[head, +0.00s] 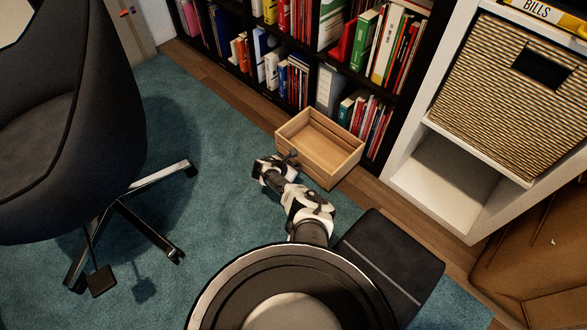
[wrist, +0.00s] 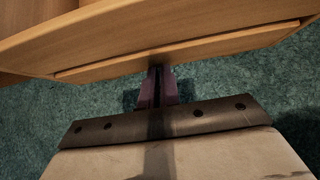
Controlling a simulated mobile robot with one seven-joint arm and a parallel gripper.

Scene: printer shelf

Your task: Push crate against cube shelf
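The crate (head: 333,167) is an open, empty wooden box on the floor, in front of the black bookcase. The white cube shelf (head: 450,200) stands to its right, with a gap of wood floor between them. My gripper (head: 293,156) is low at the crate's near left side. In the wrist view the crate's wooden side (wrist: 190,50) fills the top. My gripper's fingers (wrist: 157,78) are together, with nothing seen between them, and their tips are at the crate's lower edge. I cannot tell whether they touch it.
The black bookcase (head: 312,62) full of books runs along the back. An office chair (head: 75,120) stands at left on the teal carpet (head: 225,215). A woven basket (head: 505,95) sits in the cube shelf above an empty cube. A brown bag-like object (head: 530,260) is at lower right.

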